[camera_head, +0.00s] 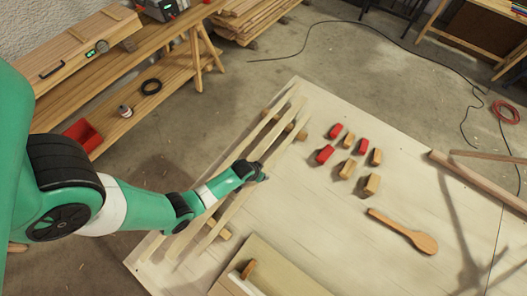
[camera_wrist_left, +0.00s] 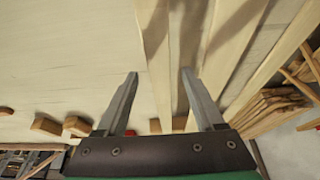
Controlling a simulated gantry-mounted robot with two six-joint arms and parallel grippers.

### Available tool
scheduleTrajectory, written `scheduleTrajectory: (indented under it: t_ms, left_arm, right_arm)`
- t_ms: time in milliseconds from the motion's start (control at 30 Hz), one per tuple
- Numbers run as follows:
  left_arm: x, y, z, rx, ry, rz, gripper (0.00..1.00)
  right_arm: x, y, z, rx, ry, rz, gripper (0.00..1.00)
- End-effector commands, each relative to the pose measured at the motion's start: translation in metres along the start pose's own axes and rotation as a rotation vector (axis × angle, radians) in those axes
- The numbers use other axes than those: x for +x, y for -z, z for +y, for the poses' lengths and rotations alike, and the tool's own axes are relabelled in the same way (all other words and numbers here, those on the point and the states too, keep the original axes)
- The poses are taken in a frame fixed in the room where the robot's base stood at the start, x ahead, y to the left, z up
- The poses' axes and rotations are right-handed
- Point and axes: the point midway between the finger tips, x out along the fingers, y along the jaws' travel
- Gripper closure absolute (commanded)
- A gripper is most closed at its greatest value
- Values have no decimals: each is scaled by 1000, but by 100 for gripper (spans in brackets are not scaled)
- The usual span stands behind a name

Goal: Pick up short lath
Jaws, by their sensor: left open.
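Several long pale laths (camera_head: 289,140) lie side by side along the left part of the table, across wooden support blocks (camera_head: 218,230). I cannot tell for sure which one is the short lath. My left gripper (camera_head: 264,177) is over the right side of the lath group in the head view and hides part of it. In the left wrist view the gripper (camera_wrist_left: 160,73) is open, with a lath (camera_wrist_left: 156,45) running between its two fingers. I cannot tell whether the fingers touch it. More laths (camera_wrist_left: 232,45) lie to its right. My right gripper does not show.
Red and tan blocks (camera_head: 325,154) stand right of the laths. A wooden paddle (camera_head: 405,232) lies further right. A box-like form (camera_head: 268,268) is at the front edge. Long bars (camera_head: 475,180) lie at the right.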

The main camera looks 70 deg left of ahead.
Motion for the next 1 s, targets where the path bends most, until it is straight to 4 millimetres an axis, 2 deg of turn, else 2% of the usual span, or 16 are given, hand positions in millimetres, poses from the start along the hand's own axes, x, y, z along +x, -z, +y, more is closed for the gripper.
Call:
scheduleTrajectory:
  t_ms: [133, 167, 533, 1000]
  left_arm:
    - [-2, 1, 0, 0, 0, 0, 30]
    - [-2, 1, 0, 0, 0, 0, 34]
    - [-2, 1, 0, 0, 0, 0, 100]
    - [-7, 3, 0, 1, 0, 0, 100]
  right_arm:
    - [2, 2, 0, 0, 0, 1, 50]
    - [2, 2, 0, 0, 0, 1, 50]
    - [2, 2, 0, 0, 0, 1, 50]
    - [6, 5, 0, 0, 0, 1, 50]
